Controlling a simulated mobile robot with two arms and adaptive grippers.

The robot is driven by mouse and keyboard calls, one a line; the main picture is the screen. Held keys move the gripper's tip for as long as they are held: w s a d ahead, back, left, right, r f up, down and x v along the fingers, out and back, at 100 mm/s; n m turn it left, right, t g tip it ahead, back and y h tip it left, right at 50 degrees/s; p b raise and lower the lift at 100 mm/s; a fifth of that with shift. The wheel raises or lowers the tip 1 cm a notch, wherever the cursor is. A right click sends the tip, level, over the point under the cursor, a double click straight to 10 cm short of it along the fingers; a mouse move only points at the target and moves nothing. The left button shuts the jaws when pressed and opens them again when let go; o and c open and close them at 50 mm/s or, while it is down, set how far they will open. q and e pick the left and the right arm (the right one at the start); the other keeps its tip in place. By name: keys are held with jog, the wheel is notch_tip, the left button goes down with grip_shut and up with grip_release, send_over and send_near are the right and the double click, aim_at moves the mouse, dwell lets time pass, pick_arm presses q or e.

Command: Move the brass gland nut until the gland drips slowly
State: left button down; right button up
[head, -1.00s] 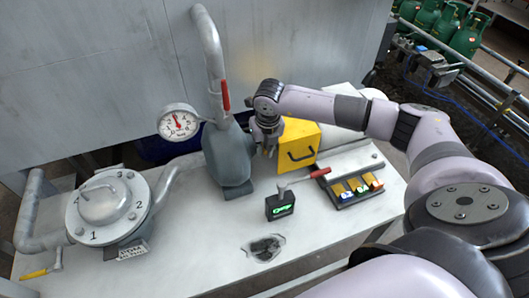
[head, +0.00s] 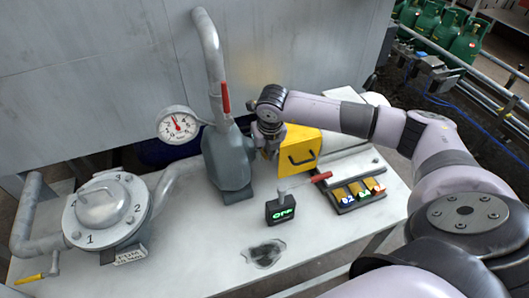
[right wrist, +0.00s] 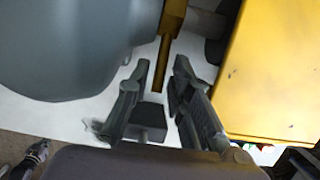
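The brass gland nut (right wrist: 173,22) shows at the top of the right wrist view, with a brass bar (right wrist: 160,66) running down from it. The bar's lower end lies between the fingertips of my right gripper (right wrist: 161,70). The fingers are apart, with gaps beside the bar. In the head view my right gripper (head: 268,148) points down between the grey pump body (head: 228,160) and a yellow box (head: 303,146), and the nut is hidden there. I cannot see any drip at the gland. My left gripper is not in view.
A dial gauge (head: 179,124) stands left of the pump. A small display (head: 280,210) reads OFF, beside a tray (head: 346,207) of tags and a red-handled tool (head: 321,177). A dark patch (head: 264,253) marks the bench. A numbered flange (head: 100,205) is at left.

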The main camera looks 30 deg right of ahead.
jog(key=v, duration=1.1)
jog(key=shift+r, duration=0.25)
